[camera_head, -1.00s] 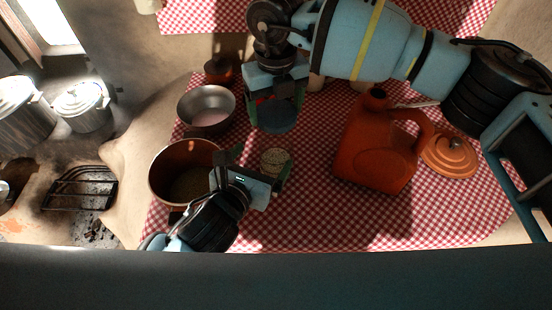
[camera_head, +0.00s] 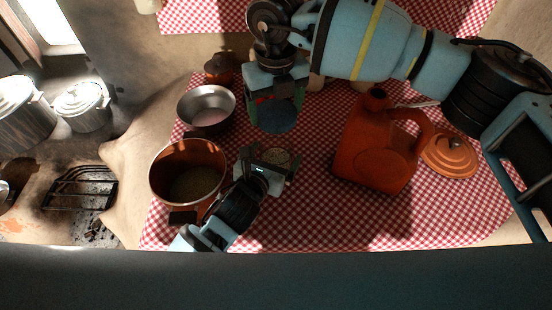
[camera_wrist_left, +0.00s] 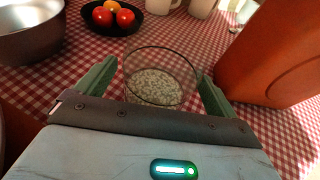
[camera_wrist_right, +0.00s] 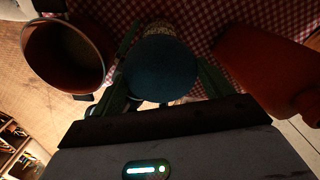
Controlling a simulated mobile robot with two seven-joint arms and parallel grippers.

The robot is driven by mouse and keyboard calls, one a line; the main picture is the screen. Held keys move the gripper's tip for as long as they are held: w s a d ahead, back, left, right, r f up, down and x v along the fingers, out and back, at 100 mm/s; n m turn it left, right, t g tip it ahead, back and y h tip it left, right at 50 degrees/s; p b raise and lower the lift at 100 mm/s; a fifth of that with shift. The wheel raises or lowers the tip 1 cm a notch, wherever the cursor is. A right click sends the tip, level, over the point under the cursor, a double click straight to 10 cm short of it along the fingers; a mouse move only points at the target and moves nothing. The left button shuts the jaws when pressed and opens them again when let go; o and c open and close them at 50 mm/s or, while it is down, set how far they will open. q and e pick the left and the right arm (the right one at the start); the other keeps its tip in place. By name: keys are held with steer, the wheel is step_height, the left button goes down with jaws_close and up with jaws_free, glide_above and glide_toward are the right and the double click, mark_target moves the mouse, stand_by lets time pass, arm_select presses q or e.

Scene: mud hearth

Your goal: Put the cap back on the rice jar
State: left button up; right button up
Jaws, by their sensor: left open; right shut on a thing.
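The rice jar (camera_head: 277,156) is a clear glass jar with pale grains, standing uncapped on the checked cloth. In the left wrist view the jar (camera_wrist_left: 158,80) stands upright between the spread fingers of my left gripper (camera_head: 270,164), with a finger on either side; I cannot tell whether they touch it. My right gripper (camera_head: 274,100) is shut on the dark blue round cap (camera_head: 277,119). It holds the cap above and behind the jar in the head view. In the right wrist view the cap (camera_wrist_right: 162,70) partly hides the jar (camera_wrist_right: 168,32).
An orange jug (camera_head: 375,155) stands right of the jar, with an orange lid (camera_head: 450,153) beyond it. A brown pot (camera_head: 188,153) is close on the left, and a metal bowl (camera_head: 206,100) behind it. A black bowl of tomatoes (camera_wrist_left: 112,22) is behind the jar.

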arm_select(q)
steer(key=shift+c, duration=0.2)
steer(key=c, duration=1.4)
arm_select(e)
steer(key=shift+f, duration=2.55)
steer(key=shift+f, duration=0.9)
steer(key=shift+f, duration=0.55)
